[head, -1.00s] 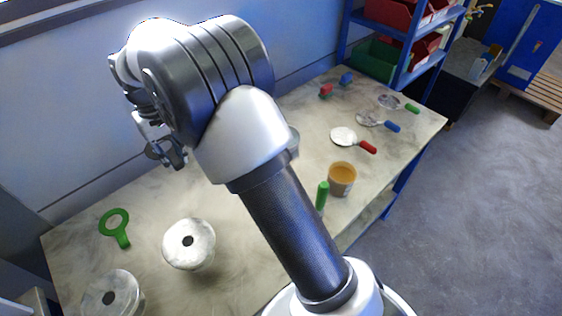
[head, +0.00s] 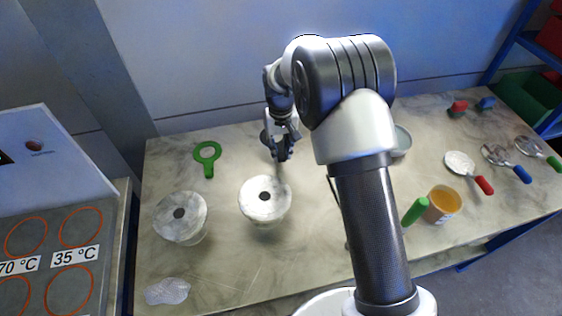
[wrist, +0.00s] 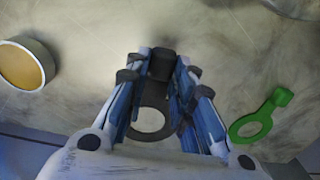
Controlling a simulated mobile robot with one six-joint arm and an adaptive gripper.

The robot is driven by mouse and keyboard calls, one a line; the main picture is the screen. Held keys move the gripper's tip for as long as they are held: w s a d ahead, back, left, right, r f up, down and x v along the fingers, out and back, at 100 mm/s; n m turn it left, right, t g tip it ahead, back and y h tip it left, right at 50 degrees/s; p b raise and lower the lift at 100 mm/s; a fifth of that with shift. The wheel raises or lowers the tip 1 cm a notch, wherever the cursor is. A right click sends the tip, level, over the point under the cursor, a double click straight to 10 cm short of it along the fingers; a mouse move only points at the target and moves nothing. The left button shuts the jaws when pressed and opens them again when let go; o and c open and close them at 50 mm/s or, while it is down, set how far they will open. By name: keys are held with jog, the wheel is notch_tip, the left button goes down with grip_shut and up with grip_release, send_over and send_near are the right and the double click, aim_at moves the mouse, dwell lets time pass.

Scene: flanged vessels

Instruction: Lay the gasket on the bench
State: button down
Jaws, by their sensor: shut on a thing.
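A dark grey gasket, a flat ring with a tab, is in my gripper (wrist: 162,65). In the wrist view the ring (wrist: 137,134) hangs between the finger links, and the fingers are shut on its tab. In the head view my gripper (head: 283,150) is over the back of the stone-topped bench (head: 225,265), and the dark ring (head: 267,137) shows beside it. I cannot tell the exact height above the bench. A green ring with a tab (head: 208,168) lies flat on the bench to the left; the wrist view shows it on the right (wrist: 262,115).
Two flanged vessels, one nearer the middle (head: 265,216) and one left (head: 181,234), stand in front. A clear crumpled piece (head: 167,291) lies at the front left. An amber tub (head: 443,206) and several coloured-handled tools are right. Bare bench surrounds the green ring.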

aim_at(281, 167)
jog(key=shift+f+b, duration=0.6)
jog(key=shift+f, duration=1.8)
jog(key=shift+f, duration=0.1)
jog(key=c, duration=1.4)
grip_release()
jog(key=shift+o, duration=0.2)
notch_tip(281, 167, up, 12)
jog(key=p, duration=0.3)
jog(key=shift+r+p, duration=0.2)
jog(key=shift+p, duration=0.15)
